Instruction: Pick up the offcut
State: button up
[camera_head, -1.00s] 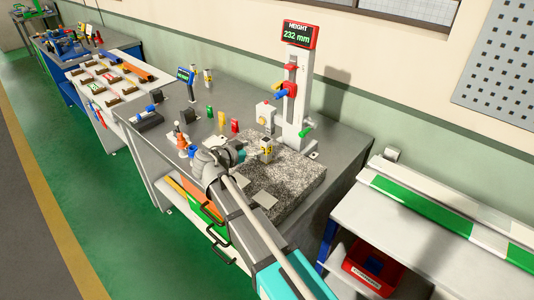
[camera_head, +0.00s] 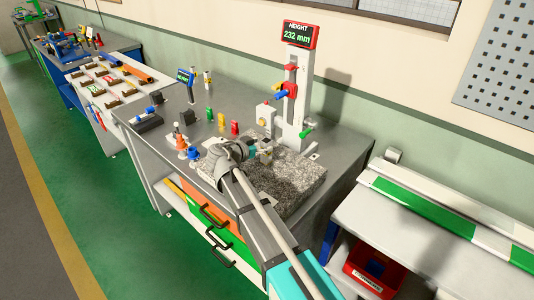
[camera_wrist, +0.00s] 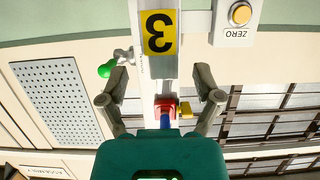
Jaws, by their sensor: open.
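The height gauge (camera_head: 292,95), reading 232 mm, stands just behind the plate. Its ZERO button box (camera_wrist: 236,18) and green-knobbed lever (camera_wrist: 107,70) are close to my fingers. Small coloured pieces (camera_head: 222,118) stand left of the plate. A red bin (camera_head: 368,272) sits lower right.

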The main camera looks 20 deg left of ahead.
jog(key=shift+b+x, duration=0.3)
jog(key=shift+x, duration=1)
grip_shut()
